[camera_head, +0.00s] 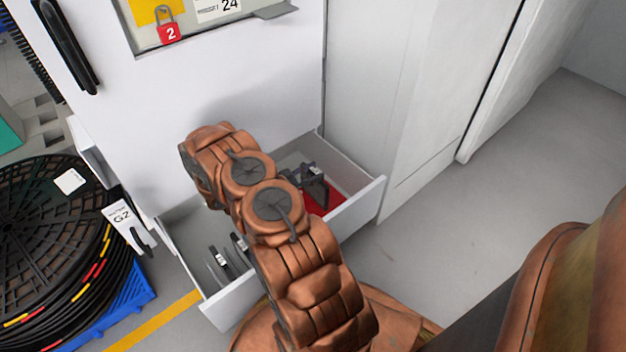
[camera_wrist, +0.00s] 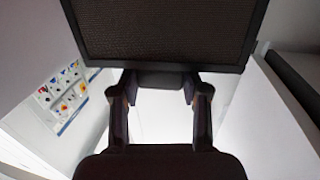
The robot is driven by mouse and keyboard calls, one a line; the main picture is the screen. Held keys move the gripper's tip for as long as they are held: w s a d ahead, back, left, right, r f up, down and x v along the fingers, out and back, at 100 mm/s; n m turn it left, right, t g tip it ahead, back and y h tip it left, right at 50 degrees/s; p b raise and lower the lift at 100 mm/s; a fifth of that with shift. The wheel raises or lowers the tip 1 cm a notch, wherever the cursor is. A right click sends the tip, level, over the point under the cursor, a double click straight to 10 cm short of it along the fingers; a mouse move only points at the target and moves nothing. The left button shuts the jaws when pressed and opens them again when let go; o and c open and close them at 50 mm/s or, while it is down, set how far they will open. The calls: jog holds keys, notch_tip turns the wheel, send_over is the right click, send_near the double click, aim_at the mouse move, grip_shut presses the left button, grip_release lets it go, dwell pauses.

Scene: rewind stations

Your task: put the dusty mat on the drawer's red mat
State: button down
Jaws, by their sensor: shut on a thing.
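The dusty mat (camera_wrist: 165,30) is a dark brown textured panel in a black frame, at the top of the wrist view. My gripper (camera_wrist: 160,82) is shut on its near edge, where a dark grey tab sits between the fingertips. In the head view my copper arm crosses the open drawer (camera_head: 358,208) and hides the mat. The red mat (camera_head: 329,201) shows partly in the drawer's right part, right of my arm. A dark upright piece (camera_head: 314,184) is over it; I cannot tell what it is.
Dark handles with white labels (camera_head: 219,259) stand in the drawer's left part. A white cabinet front (camera_head: 240,80) rises behind the drawer. Black reels (camera_head: 50,240) on a blue pallet (camera_head: 130,290) stand at the left. The floor (camera_head: 510,170) at the right is clear.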

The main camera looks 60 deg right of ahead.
jog(key=shift+f, duration=1.45)
jog(key=c, duration=0.6)
grip_release()
jog(key=p+v, duration=0.2)
jog(key=v, duration=1)
jog(key=shift+p, duration=0.35)
jog(key=shift+r, duration=0.2)
